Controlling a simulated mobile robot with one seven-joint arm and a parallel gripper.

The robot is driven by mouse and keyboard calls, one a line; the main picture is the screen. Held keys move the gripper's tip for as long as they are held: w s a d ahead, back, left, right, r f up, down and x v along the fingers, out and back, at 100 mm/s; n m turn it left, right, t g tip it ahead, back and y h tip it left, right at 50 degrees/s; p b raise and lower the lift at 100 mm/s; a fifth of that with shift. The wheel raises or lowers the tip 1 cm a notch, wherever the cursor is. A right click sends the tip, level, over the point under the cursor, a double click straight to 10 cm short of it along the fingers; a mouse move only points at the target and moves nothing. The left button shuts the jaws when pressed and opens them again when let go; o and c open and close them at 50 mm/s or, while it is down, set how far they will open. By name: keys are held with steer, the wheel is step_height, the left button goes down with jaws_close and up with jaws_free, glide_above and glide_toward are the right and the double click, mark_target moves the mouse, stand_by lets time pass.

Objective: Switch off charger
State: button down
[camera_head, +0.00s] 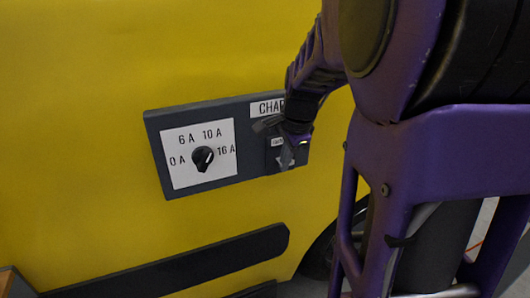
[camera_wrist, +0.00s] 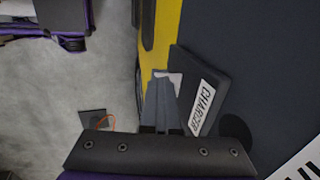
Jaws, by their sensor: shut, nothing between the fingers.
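The charger panel (camera_head: 240,113) is a dark grey plate on a yellow wall, in the head view. At its left is a white dial face marked 0 A, 6 A, 10 A and 16 A with a black knob (camera_head: 203,158); its white mark leans up and right. At its right, under the CHARGER label (camera_wrist: 203,107), is a dark unit with a small white tag (camera_head: 277,142), partly hidden. My gripper (camera_head: 287,160) is shut and empty in front of this unit; I cannot tell whether it touches. In the wrist view, the gripper (camera_wrist: 162,80) is beside the panel's edge.
A long dark bar (camera_head: 180,265) runs along the yellow wall below the panel. A dark wheel (camera_head: 320,250) shows at lower right. In the wrist view, grey floor (camera_wrist: 70,90) lies left, with a dark square (camera_wrist: 94,118) and an orange cord on it.

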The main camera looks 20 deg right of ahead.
steer(key=shift+w+r+p, duration=0.3)
steer(key=shift+r+p, duration=0.4)
steer(key=shift+r, duration=0.35)
